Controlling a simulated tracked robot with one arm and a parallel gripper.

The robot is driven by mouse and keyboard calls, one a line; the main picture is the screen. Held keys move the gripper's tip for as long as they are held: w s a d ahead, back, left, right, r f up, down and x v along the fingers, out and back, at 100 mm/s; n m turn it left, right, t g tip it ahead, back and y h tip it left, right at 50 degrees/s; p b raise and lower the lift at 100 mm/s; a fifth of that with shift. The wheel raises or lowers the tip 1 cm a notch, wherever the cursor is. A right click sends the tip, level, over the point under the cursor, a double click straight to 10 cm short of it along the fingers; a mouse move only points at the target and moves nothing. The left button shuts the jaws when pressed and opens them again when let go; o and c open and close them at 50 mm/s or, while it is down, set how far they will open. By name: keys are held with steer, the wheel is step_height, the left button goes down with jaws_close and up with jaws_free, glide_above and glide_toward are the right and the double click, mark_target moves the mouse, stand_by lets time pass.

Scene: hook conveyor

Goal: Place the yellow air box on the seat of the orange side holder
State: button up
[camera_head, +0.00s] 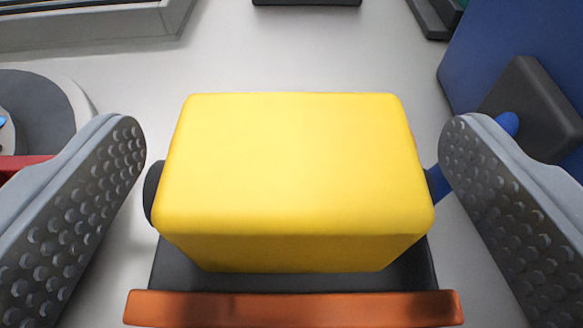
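The yellow air box (295,170) is in the middle of the view, with its broad top face toward the camera. It sits over the dark seat (420,276) of the orange side holder, whose orange front bar (293,308) runs along the bottom of the view. My gripper (293,140) is open. Its two grey studded fingers stand to the left and right of the box, with a gap on each side, and do not touch it. The underside of the box and most of the seat are hidden.
A blue panel with a dark block (531,108) stands at the right, close to the right finger. A round grey part (40,108) and a red strip (20,165) are at the left. A grey frame (90,22) lies at the back left. Pale floor shows behind the box.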

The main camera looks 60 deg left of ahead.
steer(key=shift+r, duration=0.1)
steer(key=b+v, duration=0.2)
steer(key=v, duration=1)
steer(key=shift+r, duration=0.1)
steer(key=w+a+r+m+h, duration=0.3)
steer(key=a+r+m+h, duration=0.35)
steer(key=a+r, duration=0.85)
steer(key=s+a+r+m+t+h, duration=0.2)
steer(key=s+a+r+t, duration=0.1)
steer(key=r, duration=0.4)
steer(key=s+a+r+m+t+h, duration=0.2)
steer(key=s+a+r+t+h, duration=0.1)
steer(key=a+r, duration=0.5)
steer(key=shift+s+m+t+h, duration=0.35)
steer(key=shift+s+t, duration=0.25)
steer(key=shift+s, duration=0.4)
steer(key=shift+a+r, duration=0.1)
steer(key=shift+r, duration=0.05)
